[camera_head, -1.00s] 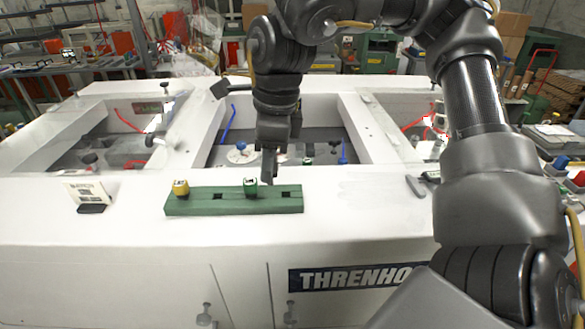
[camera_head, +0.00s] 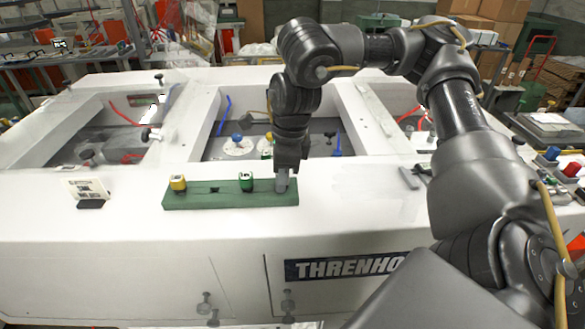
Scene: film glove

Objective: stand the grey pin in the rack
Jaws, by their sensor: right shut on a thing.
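The green rack (camera_head: 215,201) lies on the white machine top, left of centre. A yellow-topped pin (camera_head: 178,184) stands at its left end and a green-topped pin (camera_head: 246,182) stands right of its middle. An empty hole (camera_head: 214,190) shows between them. My right gripper (camera_head: 284,178) points down over the rack's right end, shut on the grey pin (camera_head: 282,184). The pin is upright, mostly hidden by the fingers, at the place of the right-hand hole. I cannot tell how deep it sits. My left gripper is not in view.
A small card on a black stand (camera_head: 90,194) is left of the rack. Open bays lie behind it, with a blue knob (camera_head: 237,138) in the middle one. A dark tool (camera_head: 409,178) lies to the right. The top in front of the rack is clear.

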